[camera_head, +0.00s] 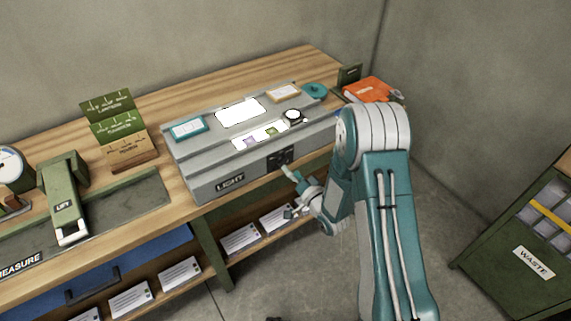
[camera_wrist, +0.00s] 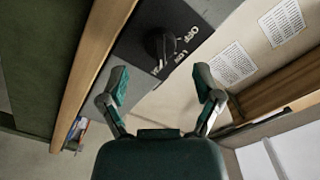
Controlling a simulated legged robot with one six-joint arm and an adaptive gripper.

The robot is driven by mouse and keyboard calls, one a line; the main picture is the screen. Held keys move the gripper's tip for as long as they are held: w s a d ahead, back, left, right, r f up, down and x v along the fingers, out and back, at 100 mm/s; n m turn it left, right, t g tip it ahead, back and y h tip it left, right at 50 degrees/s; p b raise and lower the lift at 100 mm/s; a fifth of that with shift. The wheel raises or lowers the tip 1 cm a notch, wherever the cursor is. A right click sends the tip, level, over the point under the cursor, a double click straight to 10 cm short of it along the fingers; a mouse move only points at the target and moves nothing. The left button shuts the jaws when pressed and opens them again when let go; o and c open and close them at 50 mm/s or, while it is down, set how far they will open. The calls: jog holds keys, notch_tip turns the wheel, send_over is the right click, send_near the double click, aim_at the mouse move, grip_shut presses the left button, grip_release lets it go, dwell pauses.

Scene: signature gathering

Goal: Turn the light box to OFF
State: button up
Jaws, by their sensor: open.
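The grey light box (camera_head: 205,190), labelled LIGHT, sits on the wooden bench, with bright white lit panels (camera_head: 240,111) on its top. Its front carries a small black switch panel (camera_head: 280,158), partly behind my gripper. In the wrist view a black round knob (camera_wrist: 160,43) shows on this dark panel, with white lettering beside it, including what looks like OFF and LOW. I cannot tell which mark the knob points to. My gripper (camera_head: 287,192) is open and empty in front of the box. In the wrist view the fingers (camera_wrist: 161,84) are spread, apart from the knob.
On the bench (camera_head: 165,206) stand a green LIFT device (camera_head: 62,195), a card holder (camera_head: 125,155) and an orange item (camera_head: 368,89). Papers (camera_head: 240,239) lie on the shelf below. A green WASTE bin (camera_head: 520,255) is at right. The floor between is clear.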

aim_at(283, 162)
jog(key=shift+x, duration=1.8)
jog(key=c, duration=1.1)
jog(key=shift+n, duration=0.3)
jog(key=n, duration=1.9)
jog(key=shift+a, duration=0.1)
jog(key=shift+f+n, duration=0.1)
jog(key=shift+n, duration=0.2)
